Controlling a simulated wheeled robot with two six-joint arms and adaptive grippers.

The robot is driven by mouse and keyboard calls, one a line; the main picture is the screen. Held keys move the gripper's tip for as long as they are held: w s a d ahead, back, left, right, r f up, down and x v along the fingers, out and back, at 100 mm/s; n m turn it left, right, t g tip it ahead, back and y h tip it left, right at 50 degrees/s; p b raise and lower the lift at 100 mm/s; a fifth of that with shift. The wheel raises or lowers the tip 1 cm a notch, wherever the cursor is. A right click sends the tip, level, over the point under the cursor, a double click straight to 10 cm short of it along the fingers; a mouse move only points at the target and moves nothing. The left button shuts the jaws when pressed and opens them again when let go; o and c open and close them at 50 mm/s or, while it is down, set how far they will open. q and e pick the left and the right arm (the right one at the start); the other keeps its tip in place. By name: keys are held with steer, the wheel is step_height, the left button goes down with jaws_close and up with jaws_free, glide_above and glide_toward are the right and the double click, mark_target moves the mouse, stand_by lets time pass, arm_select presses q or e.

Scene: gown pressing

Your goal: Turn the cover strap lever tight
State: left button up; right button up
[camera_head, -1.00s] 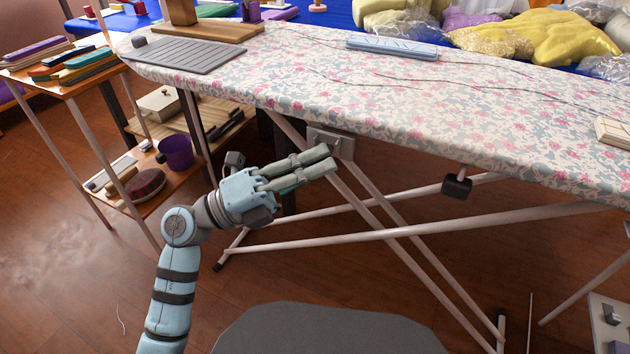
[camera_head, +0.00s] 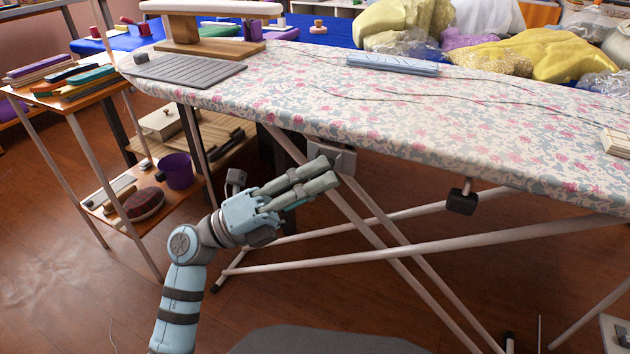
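A dark block on a short pale rod (camera_head: 462,201) hangs under the front edge of the ironing board; it may be the strap lever, but I cannot tell for sure. The floral board cover (camera_head: 420,125) spans the board. My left gripper (camera_head: 327,173) is below the board edge, left of the dark block and clearly apart from it. Its two fingers lie close together, with nothing visible held, beside a grey bracket (camera_head: 345,160) under the board. Whether they touch the bracket is unclear. My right gripper is out of view.
Pale crossed legs (camera_head: 400,252) stand under the board. A side shelf (camera_head: 100,205) with a purple cup (camera_head: 178,171) is at left. On the board are a grey ribbed mat (camera_head: 188,69), a sleeve board (camera_head: 212,8) and a blue flat case (camera_head: 392,64). Bagged fabrics lie behind.

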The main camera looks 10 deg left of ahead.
arm_select(q)
steer(key=v, duration=1.2)
